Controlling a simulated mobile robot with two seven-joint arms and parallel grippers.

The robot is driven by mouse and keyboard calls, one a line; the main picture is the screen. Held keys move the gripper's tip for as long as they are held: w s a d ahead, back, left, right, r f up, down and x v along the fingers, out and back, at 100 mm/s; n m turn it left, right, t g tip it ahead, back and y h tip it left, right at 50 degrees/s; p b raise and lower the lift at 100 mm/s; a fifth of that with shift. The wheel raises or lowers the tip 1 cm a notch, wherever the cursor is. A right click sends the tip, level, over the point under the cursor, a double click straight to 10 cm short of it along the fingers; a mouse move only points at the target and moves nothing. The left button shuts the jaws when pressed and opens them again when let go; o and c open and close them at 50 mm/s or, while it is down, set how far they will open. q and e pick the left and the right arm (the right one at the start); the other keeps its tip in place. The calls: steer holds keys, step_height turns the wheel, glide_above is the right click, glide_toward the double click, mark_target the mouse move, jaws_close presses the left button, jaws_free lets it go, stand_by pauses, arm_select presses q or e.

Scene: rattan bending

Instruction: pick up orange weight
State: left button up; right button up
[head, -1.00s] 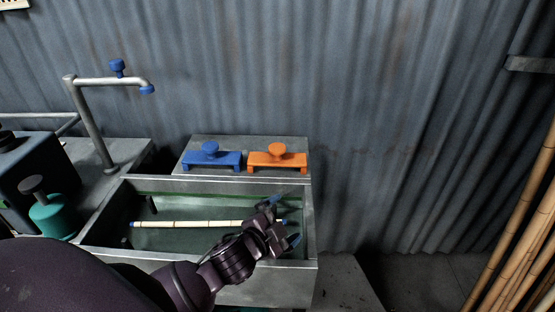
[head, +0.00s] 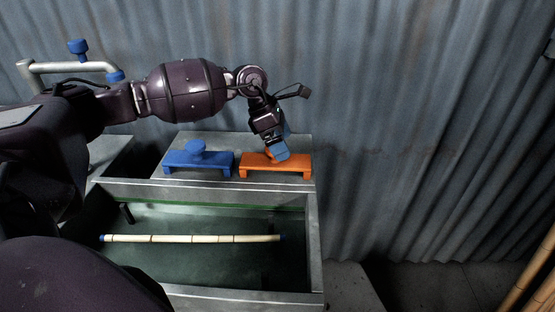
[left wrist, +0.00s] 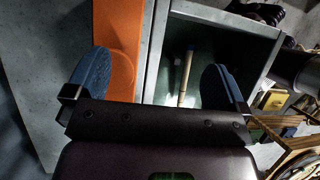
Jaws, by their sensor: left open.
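The orange weight (head: 275,170) stands on the metal ledge behind the basin, to the right of the blue weight (head: 200,160). My left gripper (head: 278,148) points down at the orange weight, and its blue fingertips cover most of the knob in the head view. In the left wrist view the two blue fingers (left wrist: 158,80) are spread wide. My right gripper is not in view.
A metal basin (head: 312,235) lies in front of the ledge, with a pale rattan pole (head: 190,239) lying in it. A tap with a blue handle (head: 78,47) stands at the left. A corrugated wall (head: 400,120) rises close behind the ledge. Bamboo poles (head: 530,275) stand at the right.

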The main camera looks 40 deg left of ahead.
mark_target(266, 148)
arm_select(q)
steer(key=a, duration=0.2)
steer(key=w+a+r+y, duration=0.1)
steer(key=a, duration=0.1)
steer(key=a+y, duration=0.1)
steer(key=a, duration=0.1)
steer(key=shift+w+r, duration=0.2)
steer(key=shift+r, duration=0.1)
steer(key=shift+y, duration=0.3)
steer(key=x, duration=0.5)
steer(key=shift+d+f+b, duration=0.1)
steer(key=shift+f+b, duration=0.05)
steer(key=shift+b, duration=0.15)
steer(key=shift+x, duration=2.65)
steer(key=shift+w, duration=0.15)
steer(key=c, duration=1.4)
steer(key=shift+c, duration=0.4)
steer(key=shift+r, duration=0.3)
